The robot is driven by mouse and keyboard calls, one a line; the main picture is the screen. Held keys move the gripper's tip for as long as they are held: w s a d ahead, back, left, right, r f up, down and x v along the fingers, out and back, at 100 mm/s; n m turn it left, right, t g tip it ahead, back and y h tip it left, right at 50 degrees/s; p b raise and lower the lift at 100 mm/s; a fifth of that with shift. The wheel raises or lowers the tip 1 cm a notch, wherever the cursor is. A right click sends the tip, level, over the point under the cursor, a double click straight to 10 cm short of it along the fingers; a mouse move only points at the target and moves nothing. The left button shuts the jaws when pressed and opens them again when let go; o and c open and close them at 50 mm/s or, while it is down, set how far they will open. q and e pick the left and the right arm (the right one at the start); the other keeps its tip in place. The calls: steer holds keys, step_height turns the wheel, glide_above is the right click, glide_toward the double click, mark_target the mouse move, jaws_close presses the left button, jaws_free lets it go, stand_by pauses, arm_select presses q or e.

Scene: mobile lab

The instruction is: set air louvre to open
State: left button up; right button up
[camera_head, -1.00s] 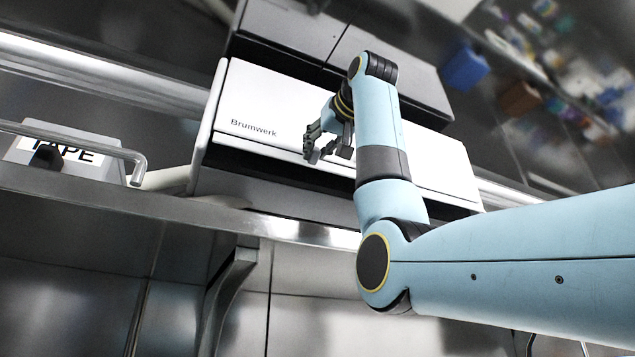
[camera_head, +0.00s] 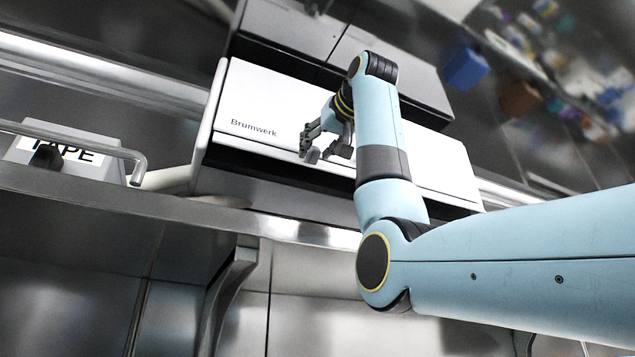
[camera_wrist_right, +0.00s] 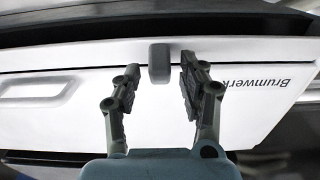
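The white Brumwerk unit (camera_head: 262,105) runs across the middle of the head view, its long front panel tilted. In the right wrist view its panel (camera_wrist_right: 75,118) appears upside down, with a small grey tab (camera_wrist_right: 159,62) at a dark seam. This tab looks like the louvre's lever. My right gripper (camera_head: 325,153) is in front of the panel. In the right wrist view its fingers (camera_wrist_right: 160,72) are open, one on each side of the tab, with visible gaps. The louvre's slats are not seen, so its setting cannot be told. My left gripper is not in view.
A grey box labelled TAPE (camera_head: 75,150) with a bar handle stands on the steel shelf (camera_head: 290,229) at left. A dark cabinet (camera_head: 290,28) is behind the unit. A blue bin (camera_head: 465,68) and a brown bin (camera_head: 520,99) are at the far right.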

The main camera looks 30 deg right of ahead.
steer(key=s, duration=1.2)
steer(key=shift+a, duration=0.35)
steer(key=shift+w, duration=0.1)
